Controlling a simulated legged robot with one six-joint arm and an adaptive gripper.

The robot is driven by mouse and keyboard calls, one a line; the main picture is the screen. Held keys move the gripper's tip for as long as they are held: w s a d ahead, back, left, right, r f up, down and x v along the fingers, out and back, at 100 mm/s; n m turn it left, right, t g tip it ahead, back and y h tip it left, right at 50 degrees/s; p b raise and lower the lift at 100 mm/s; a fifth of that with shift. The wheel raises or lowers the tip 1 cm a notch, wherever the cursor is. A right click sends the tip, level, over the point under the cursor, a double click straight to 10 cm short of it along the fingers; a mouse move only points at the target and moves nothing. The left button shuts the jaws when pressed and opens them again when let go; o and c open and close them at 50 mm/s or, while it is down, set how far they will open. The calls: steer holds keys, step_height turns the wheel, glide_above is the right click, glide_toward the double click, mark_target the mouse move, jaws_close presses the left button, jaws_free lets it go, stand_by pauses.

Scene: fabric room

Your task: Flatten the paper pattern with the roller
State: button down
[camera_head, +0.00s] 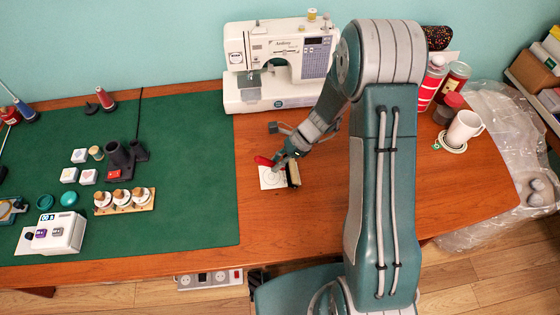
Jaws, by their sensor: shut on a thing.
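The paper pattern (267,183) is a small white sheet with dark line marks. It lies on the bare wooden table, just right of the green mat. The roller has a dark cylinder with a light edge (293,174) at the right side of the paper, and a red handle (263,161) above the paper. My gripper (279,160) is shut on the roller and reaches down from the upper right. The gripper and roller hide part of the paper. I cannot tell whether the cylinder touches the paper.
A white sewing machine (281,92) stands behind the paper. The green mat (190,190) holds several small items, including a white device (52,234). A white mug (463,129) and cans (431,83) stand at the right. The table in front of the paper is clear.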

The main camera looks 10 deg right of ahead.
mark_target(263, 164)
steer(key=shift+a, duration=0.25)
steer(key=shift+a+f, duration=0.1)
steer(key=shift+a, duration=0.65)
steer(key=shift+a, duration=0.9)
steer(key=shift+a, duration=0.95)
steer(key=shift+a, duration=0.1)
